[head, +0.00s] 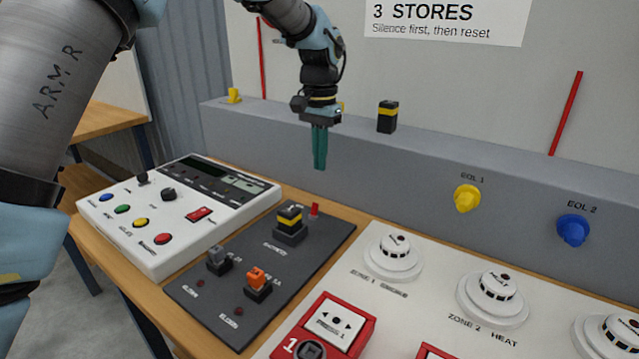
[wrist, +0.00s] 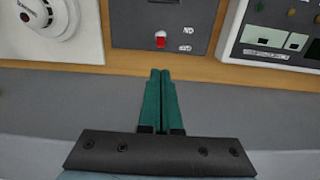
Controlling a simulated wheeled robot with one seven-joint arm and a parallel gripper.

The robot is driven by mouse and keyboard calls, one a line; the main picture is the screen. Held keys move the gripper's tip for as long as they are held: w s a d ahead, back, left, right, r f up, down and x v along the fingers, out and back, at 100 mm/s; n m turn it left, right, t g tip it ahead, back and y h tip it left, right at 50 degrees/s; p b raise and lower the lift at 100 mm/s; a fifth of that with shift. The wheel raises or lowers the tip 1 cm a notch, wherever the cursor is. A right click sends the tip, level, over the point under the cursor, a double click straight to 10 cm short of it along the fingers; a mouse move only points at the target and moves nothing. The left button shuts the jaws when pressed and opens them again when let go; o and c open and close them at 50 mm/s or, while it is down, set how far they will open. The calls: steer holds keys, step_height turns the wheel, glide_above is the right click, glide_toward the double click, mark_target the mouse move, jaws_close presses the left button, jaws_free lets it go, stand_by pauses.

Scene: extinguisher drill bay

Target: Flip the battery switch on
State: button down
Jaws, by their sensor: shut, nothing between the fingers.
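The dark switch panel (head: 215,295) lies on the wooden bench. It carries a black block with a yellow band (head: 290,222), with small lettering in front that I cannot read surely. Beside it stands a small red lever (head: 314,210); a red and white piece also shows in the wrist view (wrist: 160,39) with small labels. A grey switch (head: 218,260) and an orange switch (head: 258,284) sit nearer. I cannot tell surely which one is the battery switch. My gripper (head: 320,166) is shut and empty, fingers down, above and behind the panel, apart from everything.
A white control panel (head: 130,215) with coloured buttons is left of the dark panel. A white board with detectors (head: 393,262) and a red call point (head: 330,325) is right. A grey ledge behind bears another black-yellow block (head: 388,117). Yellow (head: 467,198) and blue (head: 573,230) knobs protrude.

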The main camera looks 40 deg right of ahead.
mark_target(314, 203)
step_height(314, 203, down, 10)
steer(key=p, duration=0.2)
steer(key=shift+r+p, duration=0.2)
steer(key=shift+p, duration=0.1)
steer(key=shift+a+r+h+b, duration=0.1)
steer(key=shift+a+h+b, duration=0.3)
steer(key=shift+h+b, duration=0.85)
steer(key=shift+s+a+t+b, duration=0.15)
steer(key=shift+t+b, duration=0.15)
steer(key=shift+b, duration=0.65)
steer(key=a+h+b, duration=0.1)
steer(key=b, duration=0.2)
steer(key=shift+b, duration=0.3)
steer(key=shift+s+a+t+h+b, duration=0.1)
steer(key=shift+a+t+h+b, duration=0.25)
steer(key=shift+h+b, duration=0.7)
steer(key=shift+r, duration=0.2)
steer(key=shift+s+r, duration=0.1)
steer(key=shift+r, duration=0.05)
steer(key=shift+d+r, duration=0.1)
